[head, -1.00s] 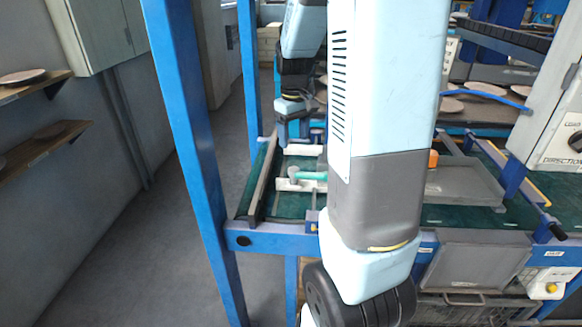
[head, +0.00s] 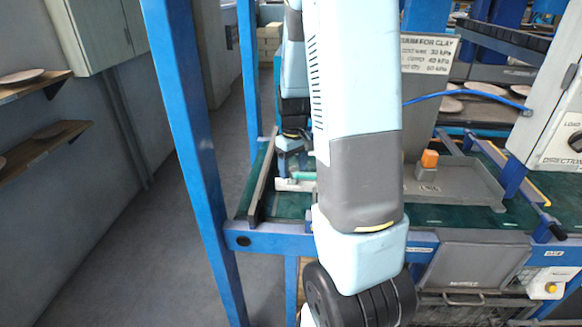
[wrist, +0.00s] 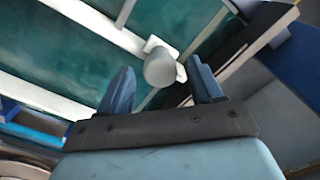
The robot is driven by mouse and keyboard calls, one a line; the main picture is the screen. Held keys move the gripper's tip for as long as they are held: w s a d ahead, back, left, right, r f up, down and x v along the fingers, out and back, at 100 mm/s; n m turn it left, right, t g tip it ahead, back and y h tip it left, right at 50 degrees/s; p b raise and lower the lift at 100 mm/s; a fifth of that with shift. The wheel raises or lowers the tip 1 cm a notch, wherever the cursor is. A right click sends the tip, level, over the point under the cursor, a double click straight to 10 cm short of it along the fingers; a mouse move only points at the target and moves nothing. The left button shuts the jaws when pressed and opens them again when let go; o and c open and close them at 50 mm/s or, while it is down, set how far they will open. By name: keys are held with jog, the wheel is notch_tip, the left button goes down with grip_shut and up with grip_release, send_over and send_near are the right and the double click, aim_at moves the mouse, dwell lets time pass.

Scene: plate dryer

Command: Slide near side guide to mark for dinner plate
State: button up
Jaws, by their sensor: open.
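A pale guide bar (head: 296,185) lies across the green belt at the left end of the machine, with a green piece (head: 303,176) on it; my arm hides its right part. My gripper (head: 291,150) is open above the belt just beyond this bar. In the wrist view a rounded grey knob (wrist: 160,70) on a white bar (wrist: 85,28) shows between my open fingers (wrist: 160,66). Whether the fingers flank the knob or are still above it, I cannot tell. I cannot make out the dinner plate mark.
A dark side rail (head: 262,180) borders the belt's left end. A blue upright post (head: 190,130) stands close at left. A control box (head: 555,130) is at right. The left aisle floor is clear.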

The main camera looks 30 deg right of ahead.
grip_shut()
dwell(0.5)
